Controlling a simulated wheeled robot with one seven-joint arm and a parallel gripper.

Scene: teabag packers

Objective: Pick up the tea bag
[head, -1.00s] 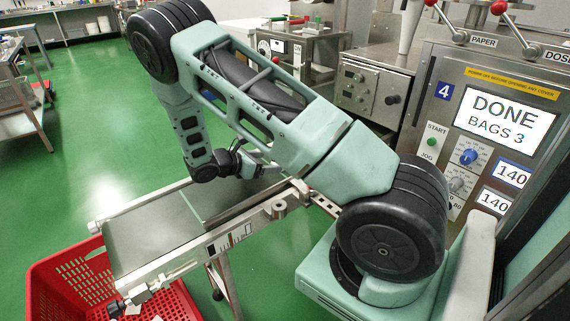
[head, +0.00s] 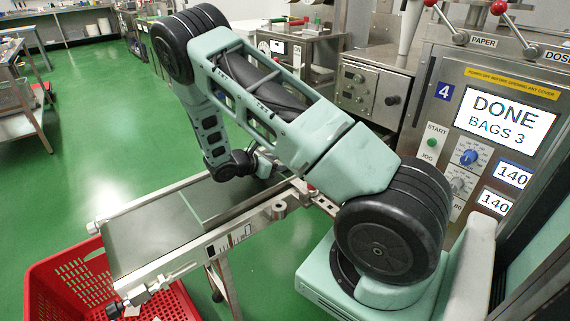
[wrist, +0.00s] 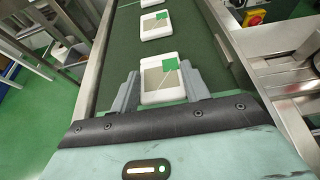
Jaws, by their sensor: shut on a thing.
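A white tea bag (wrist: 163,94) with a green-cornered tag lies between the two grey fingers of my gripper (wrist: 161,88) in the wrist view. The fingers are shut on its two sides. It is over the dark green conveyor belt (wrist: 110,80); I cannot tell whether it touches the belt. Two more tea bags, one in full view (wrist: 156,25) and one cut by the top edge (wrist: 150,3), lie further along the belt. In the head view my gripper (head: 262,166) is over the conveyor's far part, and the tea bag there is not clear.
Metal rails (wrist: 250,80) run along the belt. In the head view a red crate (head: 60,290) stands below the conveyor's near end. The packing machine's display (head: 505,112) reads DONE, BAGS 3. A red knob on yellow (wrist: 255,17) is at upper right. Green floor is open at left.

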